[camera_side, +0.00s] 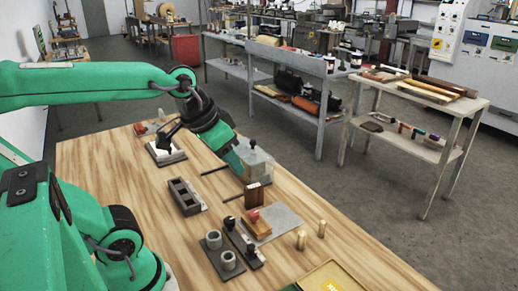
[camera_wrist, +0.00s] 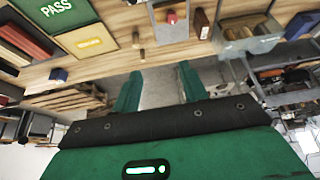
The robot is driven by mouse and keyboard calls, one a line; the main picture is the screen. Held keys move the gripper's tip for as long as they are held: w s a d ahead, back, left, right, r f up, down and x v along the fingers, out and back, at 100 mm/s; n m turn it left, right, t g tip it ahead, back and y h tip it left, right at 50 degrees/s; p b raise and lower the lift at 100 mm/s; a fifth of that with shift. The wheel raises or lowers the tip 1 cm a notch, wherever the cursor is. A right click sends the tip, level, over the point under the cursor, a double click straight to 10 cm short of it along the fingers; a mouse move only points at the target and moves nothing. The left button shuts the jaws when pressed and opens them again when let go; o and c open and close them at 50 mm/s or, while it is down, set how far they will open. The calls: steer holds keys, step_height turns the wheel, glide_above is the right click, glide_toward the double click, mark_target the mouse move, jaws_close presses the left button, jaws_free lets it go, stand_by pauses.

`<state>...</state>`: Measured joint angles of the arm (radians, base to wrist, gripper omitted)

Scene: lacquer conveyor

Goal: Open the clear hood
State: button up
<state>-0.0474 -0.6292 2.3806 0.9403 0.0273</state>
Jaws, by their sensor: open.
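The clear hood (camera_side: 258,166) is a see-through box with a dark knob on top, standing on the wooden table. In the wrist view the hood (camera_wrist: 252,40) appears at the upper right, with brownish shapes visible through it. My gripper (camera_side: 236,158) is beside the hood in the side view, overlapping its left edge; I cannot tell whether it touches. In the wrist view my gripper (camera_wrist: 160,86) has its two green fingers apart with nothing between them. The hood lies to the right of the fingers there and looks closed.
Near the hood stand a dark red block (camera_side: 254,196), a red-knobbed stamp (camera_side: 256,222) on a grey plate, and a slotted grey block (camera_side: 185,196). Two brass cylinders (camera_side: 301,240) stand toward the front right. A green PASS tray (camera_wrist: 58,12) shows at the upper left.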

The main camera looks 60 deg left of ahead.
steer(key=w+a+r+g, duration=0.1)
steer(key=w+a+r, duration=0.2)
steer(key=w+a, duration=0.35)
steer(key=n+g, duration=0.2)
steer(key=g, duration=0.2)
glide_toward(253, 141)
steer(key=shift+w+a+f, duration=0.15)
steer(key=shift+a+f, duration=0.15)
steer(key=shift+f, duration=3.9)
steer(key=shift+c, duration=0.4)
